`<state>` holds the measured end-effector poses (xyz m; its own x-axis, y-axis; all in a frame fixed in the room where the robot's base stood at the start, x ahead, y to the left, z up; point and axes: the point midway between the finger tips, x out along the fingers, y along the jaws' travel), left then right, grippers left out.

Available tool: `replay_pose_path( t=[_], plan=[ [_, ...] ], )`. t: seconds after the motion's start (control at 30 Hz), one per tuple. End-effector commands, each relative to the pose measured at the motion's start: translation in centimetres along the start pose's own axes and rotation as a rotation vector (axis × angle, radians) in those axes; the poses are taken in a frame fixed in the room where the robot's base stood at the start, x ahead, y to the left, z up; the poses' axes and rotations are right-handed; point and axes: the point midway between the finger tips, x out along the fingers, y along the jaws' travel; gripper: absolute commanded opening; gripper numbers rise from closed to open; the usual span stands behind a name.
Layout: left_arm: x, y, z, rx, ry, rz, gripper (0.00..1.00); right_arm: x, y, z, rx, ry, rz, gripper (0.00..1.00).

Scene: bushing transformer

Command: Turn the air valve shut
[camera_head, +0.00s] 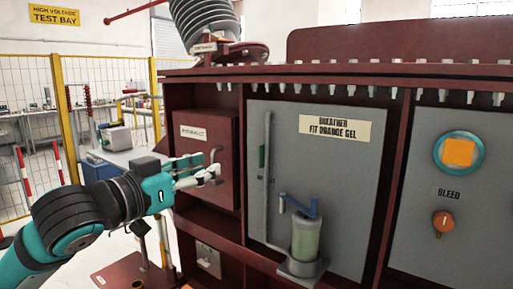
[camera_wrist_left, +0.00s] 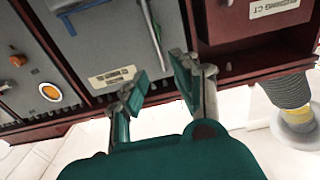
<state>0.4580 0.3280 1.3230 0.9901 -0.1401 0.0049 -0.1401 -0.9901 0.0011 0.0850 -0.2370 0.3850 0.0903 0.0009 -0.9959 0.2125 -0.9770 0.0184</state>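A blue lever (camera_head: 299,206) sits on top of a clear, greenish cylinder (camera_head: 305,238) under the label "Breather fit orange gel" on a grey panel (camera_head: 335,175). An orange round knob (camera_head: 443,221) sits under "BLEED" on the right panel; no part is labelled air valve. My left gripper (camera_head: 205,172) is before a red box door (camera_head: 208,140), left of the blue lever and apart from it. Its fingers stand apart with nothing between them in the left wrist view (camera_wrist_left: 157,88). Whether they touch the door's grey handle (camera_head: 215,157) is unclear. My right gripper is out of view.
A grey vertical pipe (camera_head: 267,170) runs beside the cylinder. A row of bolts (camera_head: 350,89) hangs along the cabinet's top edge. A ribbed grey bushing (camera_head: 205,22) stands above. Yellow-framed fencing (camera_head: 66,130) and a blue bench (camera_head: 130,162) are at left.

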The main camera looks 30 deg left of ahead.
Motion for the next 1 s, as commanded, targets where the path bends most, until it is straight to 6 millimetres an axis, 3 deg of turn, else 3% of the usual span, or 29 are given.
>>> replay_pose_path(
  t=[0.3, 1.0],
  plan=[
    [2.5, 0.1, -0.7, -0.004, -0.009, 0.001, 0.29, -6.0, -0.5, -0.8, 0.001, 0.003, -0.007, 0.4],
    [15.2, 0.0, -0.1, -0.002, -0.004, -0.002, 0.29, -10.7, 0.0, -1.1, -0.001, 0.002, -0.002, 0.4]
  ],
)
